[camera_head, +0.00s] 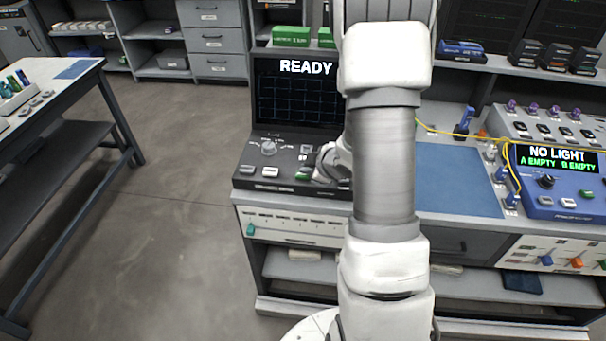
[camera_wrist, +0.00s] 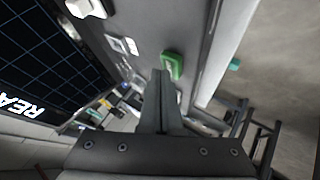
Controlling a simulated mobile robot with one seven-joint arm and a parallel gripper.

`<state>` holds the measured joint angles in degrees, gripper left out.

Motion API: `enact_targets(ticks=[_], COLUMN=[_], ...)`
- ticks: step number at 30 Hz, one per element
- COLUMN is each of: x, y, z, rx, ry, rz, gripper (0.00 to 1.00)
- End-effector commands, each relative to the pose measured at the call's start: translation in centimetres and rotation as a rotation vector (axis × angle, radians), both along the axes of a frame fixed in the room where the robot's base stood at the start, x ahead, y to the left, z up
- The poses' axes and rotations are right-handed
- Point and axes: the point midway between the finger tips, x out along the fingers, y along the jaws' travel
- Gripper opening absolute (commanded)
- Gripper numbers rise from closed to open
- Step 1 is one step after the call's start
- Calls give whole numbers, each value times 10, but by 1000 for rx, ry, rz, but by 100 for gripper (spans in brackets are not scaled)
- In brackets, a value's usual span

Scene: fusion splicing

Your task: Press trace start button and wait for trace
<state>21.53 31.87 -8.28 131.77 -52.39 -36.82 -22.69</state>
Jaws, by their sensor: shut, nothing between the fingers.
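The trace unit (camera_head: 258,150) stands on the bench with its screen (camera_head: 290,95) reading READY above a blank blue grid. A green button (camera_head: 304,174) sits at the front of its sloped panel. It also shows in the wrist view (camera_wrist: 173,66), just beyond and slightly right of my fingertips. My gripper (camera_wrist: 160,72) is shut and empty, pointing at the panel close to the green button. I cannot tell whether the tips touch it. In the head view my arm hides the right part of the unit and most of the gripper.
A blue mat (camera_head: 455,175) lies on the bench to the right. A second unit (camera_head: 560,190) beyond it reads NO LIGHT, A EMPTY, B EMPTY. A yellow fibre (camera_head: 450,131) runs across the bench. Pale buttons (camera_head: 245,170) and a knob (camera_head: 269,147) share the trace unit's panel.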

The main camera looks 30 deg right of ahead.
Motion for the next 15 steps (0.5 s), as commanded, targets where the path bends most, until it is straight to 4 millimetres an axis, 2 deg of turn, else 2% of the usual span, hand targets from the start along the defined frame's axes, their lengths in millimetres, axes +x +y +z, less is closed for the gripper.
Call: enact_targets(ticks=[15], x=[0], y=[0], z=[-6], rx=[-1], ry=[1], rz=[-1], gripper=[0])
